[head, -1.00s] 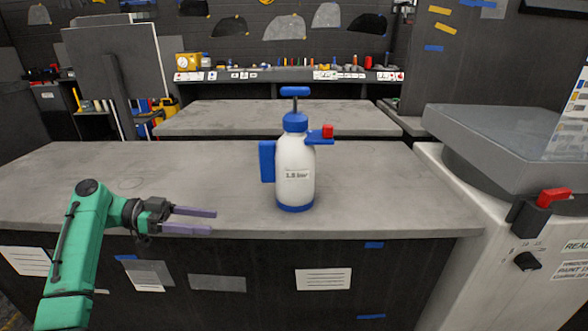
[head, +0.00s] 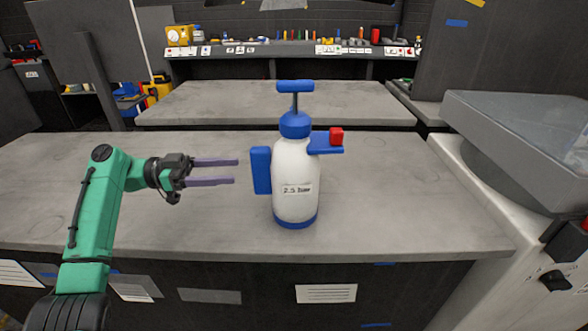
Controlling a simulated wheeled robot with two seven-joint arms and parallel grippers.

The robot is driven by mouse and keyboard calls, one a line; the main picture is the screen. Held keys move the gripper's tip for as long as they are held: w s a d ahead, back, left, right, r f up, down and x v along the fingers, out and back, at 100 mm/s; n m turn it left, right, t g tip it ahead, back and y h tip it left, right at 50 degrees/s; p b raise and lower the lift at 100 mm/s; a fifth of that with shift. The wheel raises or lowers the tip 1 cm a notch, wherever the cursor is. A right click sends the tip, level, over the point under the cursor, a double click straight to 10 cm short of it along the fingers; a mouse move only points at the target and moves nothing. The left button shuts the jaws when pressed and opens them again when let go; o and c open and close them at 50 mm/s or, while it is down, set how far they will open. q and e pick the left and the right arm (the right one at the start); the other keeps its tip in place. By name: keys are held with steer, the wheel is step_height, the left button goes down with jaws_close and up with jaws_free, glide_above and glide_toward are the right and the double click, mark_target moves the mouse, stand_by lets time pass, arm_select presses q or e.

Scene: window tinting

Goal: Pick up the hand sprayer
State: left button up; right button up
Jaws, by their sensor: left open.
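The hand sprayer (head: 295,180) stands upright on the grey worktop. It has a white bottle, a blue base and cap, a blue pump handle on top, a red-tipped nozzle at the right and a blue side grip at the left. My left gripper (head: 237,171) is open and empty. It is to the left of the sprayer, its two purple fingers pointing at the blue side grip with a small gap between. My right gripper is out of the picture.
The grey worktop (head: 400,215) is otherwise clear around the sprayer. A second bench (head: 270,100) and a shelf with small bottles (head: 290,52) stand behind. A grey-topped white machine (head: 500,200) borders the right side.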

mark_target(258, 169)
arm_select(q)
steer(key=d, duration=0.2)
steer(key=d+p, duration=0.1)
steer(key=d, duration=0.1)
steer(key=w+d+p, duration=0.1)
steer(key=d, duration=0.2)
steer(key=shift+d+f, duration=0.25)
steer(key=shift+d, duration=0.05)
steer(key=shift+a, duration=0.1)
steer(key=c, duration=1)
jaws_close()
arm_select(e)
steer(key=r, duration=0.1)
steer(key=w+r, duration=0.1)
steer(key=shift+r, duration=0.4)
arm_select(q)
steer(key=shift+r, duration=0.15)
